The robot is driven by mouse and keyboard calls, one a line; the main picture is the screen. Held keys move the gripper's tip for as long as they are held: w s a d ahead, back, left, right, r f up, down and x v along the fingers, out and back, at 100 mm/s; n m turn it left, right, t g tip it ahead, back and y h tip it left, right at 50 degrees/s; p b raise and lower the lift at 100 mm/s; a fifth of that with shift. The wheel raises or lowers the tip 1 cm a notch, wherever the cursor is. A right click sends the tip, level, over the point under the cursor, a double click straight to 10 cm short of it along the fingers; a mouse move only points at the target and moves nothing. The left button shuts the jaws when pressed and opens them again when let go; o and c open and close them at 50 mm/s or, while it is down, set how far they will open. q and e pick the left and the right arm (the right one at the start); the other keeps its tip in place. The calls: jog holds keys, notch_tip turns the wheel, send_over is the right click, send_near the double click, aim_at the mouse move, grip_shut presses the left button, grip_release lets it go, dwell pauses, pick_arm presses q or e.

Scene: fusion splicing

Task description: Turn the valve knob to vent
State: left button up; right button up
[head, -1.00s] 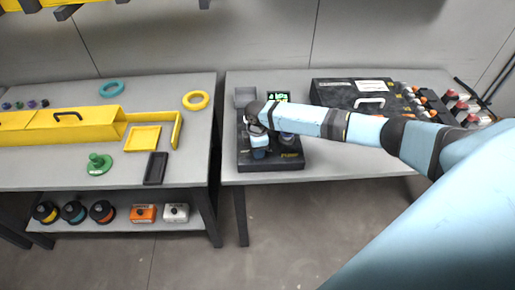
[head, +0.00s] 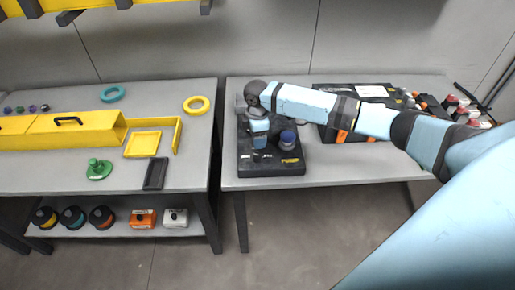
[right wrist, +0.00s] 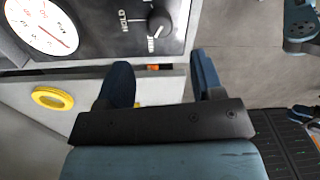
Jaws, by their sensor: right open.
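The valve knob (right wrist: 160,23) is a small dark round knob on a black panel in the right wrist view. A HOLD label is printed to its left, and another label, partly legible, lies just below it. A white round gauge (right wrist: 42,25) is at the panel's left. My right gripper (right wrist: 162,78) is open and empty, its two blue fingers apart and short of the knob in the picture. In the head view, my right gripper (head: 259,142) hangs over the black panel unit (head: 270,168); the arm hides part of it. My left gripper is out of view.
A black case (head: 325,91) stands right of the unit, partly behind my arm, with several bottles beyond it. The left table holds a yellow box (head: 75,130), rings, a yellow tray (head: 143,144) and a green knobbed piece (head: 98,169). The right table's front is clear.

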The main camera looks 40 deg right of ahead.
notch_tip(320, 180, up, 5)
jog(key=shift+w, duration=0.1)
dwell(0.6)
jog(key=s+a+f+m+t+y+p, duration=0.1)
jog(key=s+a+f+m+t+y, duration=0.15)
jog(key=s+a+f, duration=0.5)
jog(key=s+a+f+m+t+y+p, duration=0.1)
jog(key=s+a+f+t+y+p, duration=0.25)
jog(key=a, duration=0.65)
jog(key=s+m+t+h, duration=0.3)
jog(key=s+m+t, duration=0.2)
jog(key=s, duration=1.1)
jog(key=shift+s+d+f+m, duration=0.2)
jog(key=shift+s+f+m, duration=0.1)
jog(key=shift+m, duration=0.75)
